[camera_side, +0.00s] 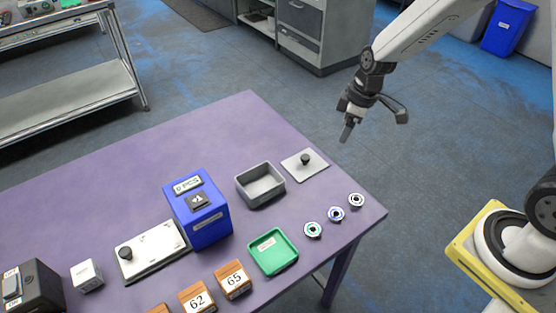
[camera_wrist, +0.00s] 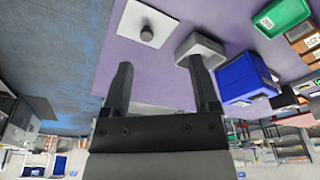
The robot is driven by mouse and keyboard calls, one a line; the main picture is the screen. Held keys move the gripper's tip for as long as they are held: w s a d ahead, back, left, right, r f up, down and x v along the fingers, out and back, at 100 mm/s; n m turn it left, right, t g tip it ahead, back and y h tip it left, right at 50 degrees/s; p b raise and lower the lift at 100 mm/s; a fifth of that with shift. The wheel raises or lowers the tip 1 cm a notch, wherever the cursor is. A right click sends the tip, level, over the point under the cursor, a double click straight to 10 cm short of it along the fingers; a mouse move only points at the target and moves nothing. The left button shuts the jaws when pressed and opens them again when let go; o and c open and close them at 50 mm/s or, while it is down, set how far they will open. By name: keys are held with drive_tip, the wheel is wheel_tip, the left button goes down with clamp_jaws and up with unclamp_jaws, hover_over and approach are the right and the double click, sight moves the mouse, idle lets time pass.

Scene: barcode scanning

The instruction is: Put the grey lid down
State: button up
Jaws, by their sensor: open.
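The grey lid (camera_side: 304,167) is a flat square plate with a dark round knob. It lies flat on the purple table (camera_side: 250,120) beside an open grey box (camera_side: 262,190), apart from it. In the wrist view the lid (camera_wrist: 133,30) is at the top, left of the grey box (camera_wrist: 200,48). My gripper (camera_side: 372,132) is above and to the right of the lid in the side view, clear of it. In the wrist view its two fingers (camera_wrist: 160,85) are spread apart with nothing between them.
A blue box (camera_side: 205,222), a green tray (camera_side: 274,255) and several small round discs (camera_side: 336,214) stand near the grey box. A white plate with a black knob (camera_side: 150,252), a white cube (camera_side: 87,276) and numbered wooden blocks (camera_side: 233,281) lie further left. The table's far edge is clear.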

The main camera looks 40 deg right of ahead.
drive_tip(key=s+r+m+t+h, duration=0.1)
drive_tip(key=s+r+m, duration=0.2)
drive_tip(key=s+m, duration=0.4)
drive_tip(key=shift+s, duration=2.5)
